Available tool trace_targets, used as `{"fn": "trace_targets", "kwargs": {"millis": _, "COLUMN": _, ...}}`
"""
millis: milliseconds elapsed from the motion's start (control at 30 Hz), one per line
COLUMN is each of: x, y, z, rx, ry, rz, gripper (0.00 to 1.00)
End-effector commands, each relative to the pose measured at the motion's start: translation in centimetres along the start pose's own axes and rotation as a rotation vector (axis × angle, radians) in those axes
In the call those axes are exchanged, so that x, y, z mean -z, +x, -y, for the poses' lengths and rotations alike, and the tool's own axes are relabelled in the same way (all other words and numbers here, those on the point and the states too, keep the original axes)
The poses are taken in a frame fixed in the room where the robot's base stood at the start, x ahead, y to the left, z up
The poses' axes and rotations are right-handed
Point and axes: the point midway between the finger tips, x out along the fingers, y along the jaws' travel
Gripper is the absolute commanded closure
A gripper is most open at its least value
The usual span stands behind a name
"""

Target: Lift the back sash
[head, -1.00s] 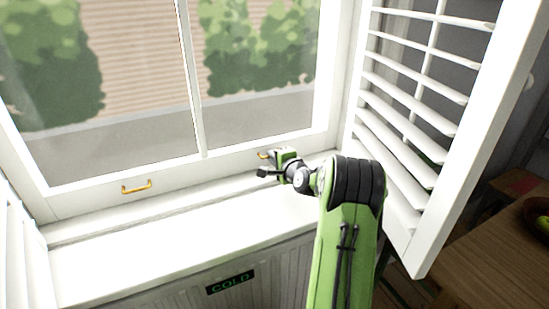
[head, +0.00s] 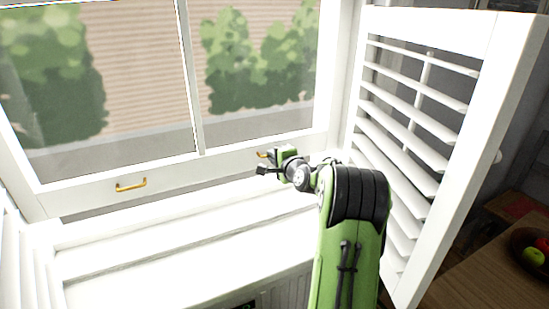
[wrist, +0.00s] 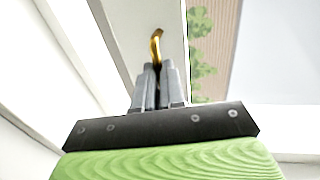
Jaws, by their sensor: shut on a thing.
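The window sash (head: 190,165) is a white frame with two glass panes and stands a little above the sill, with a thin grey gap under its bottom rail. It carries two brass handles. The left handle (head: 131,185) is free. My gripper (head: 264,160) is at the right handle (head: 262,154), near the rail's right end. In the wrist view my gripper (wrist: 157,68) has its grey fingers shut on the brass handle (wrist: 156,45), whose curved end shows beyond the tips. The part between the fingers is hidden.
A white louvred shutter (head: 425,130) stands open to the right of my arm. Another shutter edge (head: 20,255) is at the far left. The white sill (head: 150,250) is bare. A wooden table (head: 490,280) with a fruit bowl is at the lower right.

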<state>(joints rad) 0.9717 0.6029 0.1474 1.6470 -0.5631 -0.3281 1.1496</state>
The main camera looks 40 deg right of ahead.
Motion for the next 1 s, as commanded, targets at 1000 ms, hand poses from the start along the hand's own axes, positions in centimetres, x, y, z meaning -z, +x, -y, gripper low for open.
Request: {"fn": "trace_targets", "kwargs": {"millis": 1000, "x": 0.1, "y": -13.2, "z": -0.2, "rx": -0.005, "ry": 0.002, "rz": -0.006, "gripper": 0.65}}
